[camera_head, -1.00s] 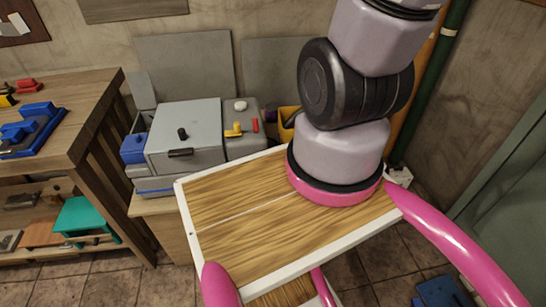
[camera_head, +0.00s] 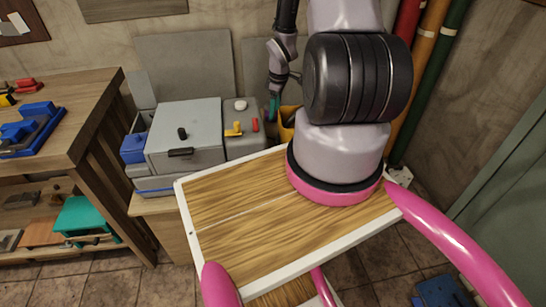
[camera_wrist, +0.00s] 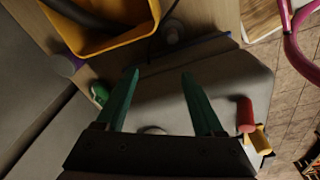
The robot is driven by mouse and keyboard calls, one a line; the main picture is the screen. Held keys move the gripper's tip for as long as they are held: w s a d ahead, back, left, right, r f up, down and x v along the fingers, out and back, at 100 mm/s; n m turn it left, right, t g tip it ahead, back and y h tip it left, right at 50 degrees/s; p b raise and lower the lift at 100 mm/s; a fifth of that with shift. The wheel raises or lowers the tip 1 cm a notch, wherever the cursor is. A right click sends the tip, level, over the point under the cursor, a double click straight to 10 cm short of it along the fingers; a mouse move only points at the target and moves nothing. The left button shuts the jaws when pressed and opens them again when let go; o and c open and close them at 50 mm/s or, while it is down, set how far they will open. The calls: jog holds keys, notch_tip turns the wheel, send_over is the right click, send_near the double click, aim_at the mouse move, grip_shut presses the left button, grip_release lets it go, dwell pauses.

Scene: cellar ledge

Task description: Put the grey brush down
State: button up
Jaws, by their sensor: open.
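My gripper (camera_head: 273,108), with green fingers, hangs above the back right of the grey machine, just left of the yellow bin. In the wrist view my gripper (camera_wrist: 159,73) has its two fingers spread wide, with nothing held between them. I cannot make out the grey brush for certain in either view. A small grey round thing (camera_wrist: 171,33) lies on the wooden ledge (camera_wrist: 212,18) beyond the fingertips, beside the bin; I cannot tell whether it is part of the brush.
The yellow bin (camera_wrist: 117,42) holds something dark. The grey machine (camera_head: 184,135) has a red knob (camera_wrist: 245,113) and a yellow knob (camera_wrist: 261,141) close by my fingers. A purple round thing (camera_wrist: 66,65) and a green-and-white thing (camera_wrist: 100,93) sit near the bin.

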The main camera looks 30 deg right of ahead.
jog(key=shift+n+y, duration=0.3)
jog(key=shift+n, duration=0.3)
jog(key=f, duration=0.3)
jog(key=s+f, duration=0.1)
jog(key=f, duration=0.3)
jog(key=a+f, duration=0.1)
jog(key=f, duration=0.2)
jog(key=shift+s+f, duration=0.2)
jog(key=shift+f, duration=0.05)
jog(key=shift+a+f, duration=0.1)
jog(key=shift+f, duration=2.8)
grip_shut()
